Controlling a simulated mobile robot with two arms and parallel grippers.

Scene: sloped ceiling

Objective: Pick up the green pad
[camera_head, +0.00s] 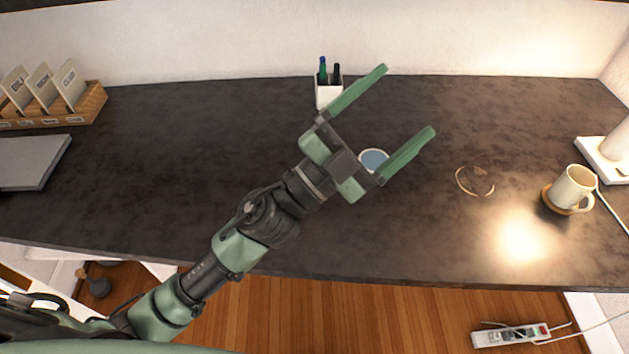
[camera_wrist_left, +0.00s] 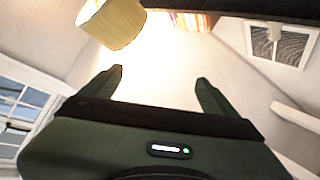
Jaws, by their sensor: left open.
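I cannot make out a green pad in either view; the left arm and gripper cover part of the desk. My left gripper (camera_head: 408,100) is open with nothing between its green fingers, over the middle of the dark desk (camera_head: 180,160). It points to the upper right in the head view. Its two fingers also show apart in the left wrist view (camera_wrist_left: 160,77). A round blue-grey thing with a pale rim (camera_head: 373,160) shows beside the lower finger, partly hidden by the gripper. My right gripper is not in view.
A white pen cup (camera_head: 328,95) stands behind the gripper. A mug (camera_head: 573,187) on a coaster and a white lamp base (camera_head: 602,162) are at the right. A wooden card holder (camera_head: 90,101) and a grey laptop-like slab (camera_head: 30,162) are at the left. A ring stain (camera_head: 475,181) marks the desk.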

